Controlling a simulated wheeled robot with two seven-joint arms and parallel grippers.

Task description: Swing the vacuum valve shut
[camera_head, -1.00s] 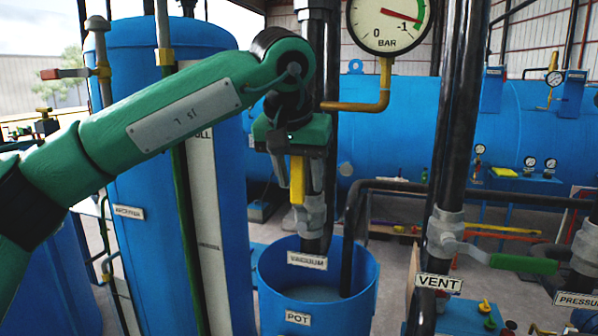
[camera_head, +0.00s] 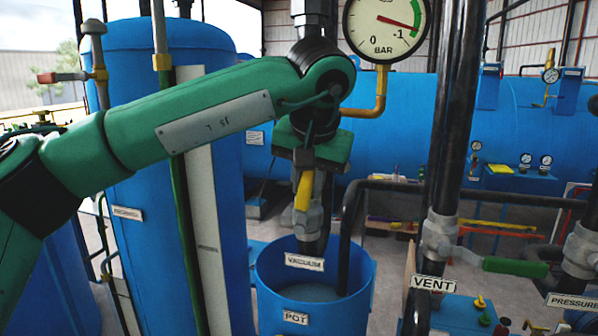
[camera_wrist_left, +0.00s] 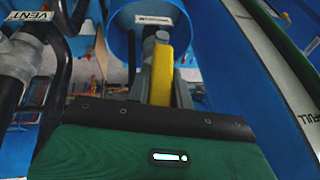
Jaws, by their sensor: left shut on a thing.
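The vacuum valve has a grey body (camera_head: 309,217) on the dark vertical pipe, above a white VACUUM label (camera_head: 304,262). Its yellow lever (camera_head: 304,189) points up along the pipe, its top leaning slightly right. My left gripper (camera_head: 306,166) comes from above and is shut on the lever's upper end. In the left wrist view the yellow lever (camera_wrist_left: 162,76) runs from my left gripper (camera_wrist_left: 158,100) toward the valve; the gripped end is hidden. My right gripper is not in view.
The blue pot (camera_head: 313,305) stands below the valve. A gauge (camera_head: 387,28) is above right. The vent valve with a green lever (camera_head: 515,267) is to the right. A tall blue tank (camera_head: 135,150) stands behind my left arm.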

